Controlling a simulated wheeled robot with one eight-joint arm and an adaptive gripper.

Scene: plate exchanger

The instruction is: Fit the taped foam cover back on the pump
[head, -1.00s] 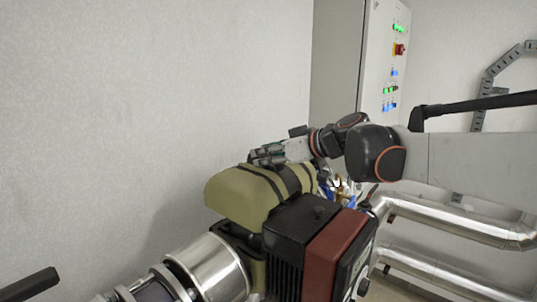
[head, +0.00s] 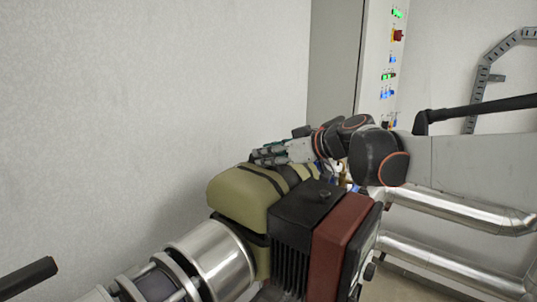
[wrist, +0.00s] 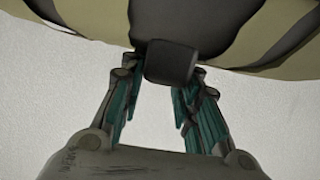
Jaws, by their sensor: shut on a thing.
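The foam cover (head: 243,194) is an olive, rounded shell with black tape bands. It sits over the pump (head: 305,228), behind the black finned motor and its dark red box, and looks slightly tilted. In the wrist view the cover (wrist: 95,12) fills the top edge, with dark bands and a dark block-like tab (wrist: 169,62) hanging at its middle. My gripper (head: 262,157) is at the cover's far upper side. In the wrist view my gripper (wrist: 166,78) has its fingers on either side of the tab, shut on it. The seating of the cover's lower edge is partly hidden.
A shiny metal pipe section (head: 212,262) joins the pump at the lower left. Silvery pipes (head: 455,212) run along the right. A control cabinet (head: 345,60) with lit buttons stands behind. The pale wall (head: 150,90) lies close behind the cover.

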